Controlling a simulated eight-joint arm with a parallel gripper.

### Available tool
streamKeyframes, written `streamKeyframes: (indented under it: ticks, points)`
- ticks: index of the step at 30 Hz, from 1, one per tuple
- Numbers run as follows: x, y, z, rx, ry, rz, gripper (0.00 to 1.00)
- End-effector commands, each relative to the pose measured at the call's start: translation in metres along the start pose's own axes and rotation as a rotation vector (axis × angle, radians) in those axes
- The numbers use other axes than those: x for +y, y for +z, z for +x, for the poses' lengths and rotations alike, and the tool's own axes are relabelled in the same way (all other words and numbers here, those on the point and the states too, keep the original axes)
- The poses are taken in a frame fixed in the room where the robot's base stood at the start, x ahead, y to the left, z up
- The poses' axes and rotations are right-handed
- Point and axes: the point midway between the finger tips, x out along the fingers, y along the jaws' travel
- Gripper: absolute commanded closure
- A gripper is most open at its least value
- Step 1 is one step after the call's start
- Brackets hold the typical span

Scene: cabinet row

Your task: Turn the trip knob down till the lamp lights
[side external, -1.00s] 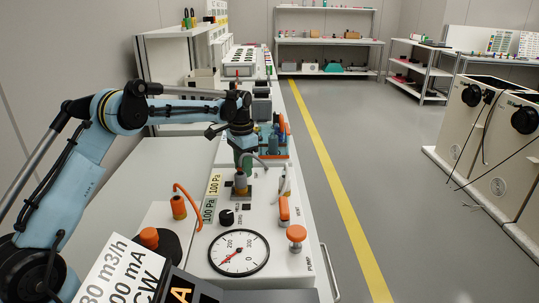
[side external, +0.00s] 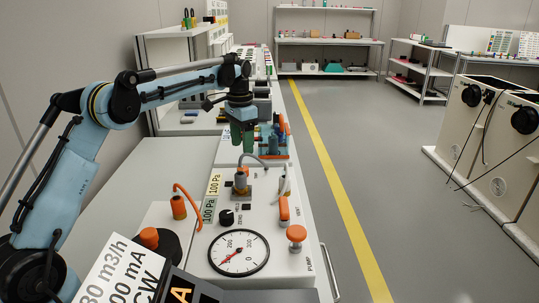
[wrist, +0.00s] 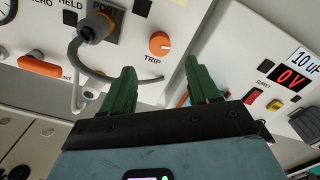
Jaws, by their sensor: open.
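The trip knob (wrist: 159,43) is a round orange knob with a pale mark, above the word TRIP on a white panel in the wrist view. In the side view my gripper (side external: 243,148) hangs above the white unit. A small dark window (wrist: 70,18) sits by the HELD label, unlit; I cannot tell whether it is the lamp.
A grey connector (wrist: 97,27) with a curved hose is plugged in beside the knob. An orange vent handle (wrist: 40,66) is at left. A neighbouring unit with a red 0V display (wrist: 291,77) is at right. A round gauge (side external: 239,252) faces the side camera.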

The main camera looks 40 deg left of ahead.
Motion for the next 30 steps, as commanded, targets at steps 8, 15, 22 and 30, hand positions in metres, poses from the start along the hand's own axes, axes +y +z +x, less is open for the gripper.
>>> streamKeyframes:
  ticks: [8,15,22,30]
  points:
    - [0.0,0.0,-0.035,0.0,0.0,0.0,0.4]
    - [0.0,0.0,-0.043,0.0,0.0,0.0,0.4]
    - [0.0,0.0,-0.043,0.0,0.0,0.0,0.4]
    - [0.016,0.005,-0.058,0.04,-0.021,-0.014,0.4]
